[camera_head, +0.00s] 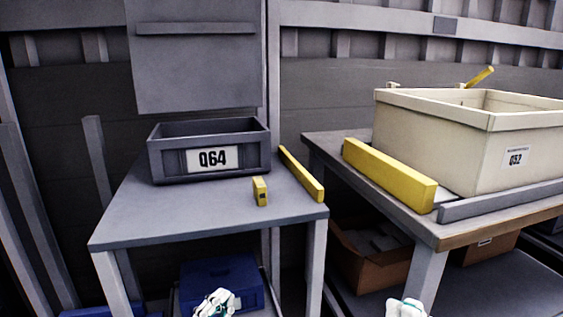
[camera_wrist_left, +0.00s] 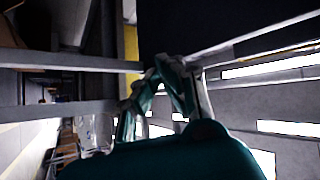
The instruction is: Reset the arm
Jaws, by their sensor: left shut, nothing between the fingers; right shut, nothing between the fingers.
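My left gripper (camera_head: 215,303) shows at the bottom edge of the head view, white with teal parts, low in front of the left table. In the left wrist view its fingers (camera_wrist_left: 172,75) are drawn together, with nothing held between them. My right gripper (camera_head: 407,308) is a small white shape at the bottom edge, in front of the right table; most of it is cut off by the frame. It is shut, and I see nothing held. Both grippers are apart from the objects on the tables.
The left table (camera_head: 150,218) holds a grey bin (camera_head: 165,163) labelled Q64, a small yellow block (camera_head: 261,191) and a yellow bar (camera_head: 302,175). The right table (camera_head: 322,148) holds a cream bin (camera_head: 450,145) labelled Q52 and a yellow beam (camera_head: 388,175). Boxes sit below both.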

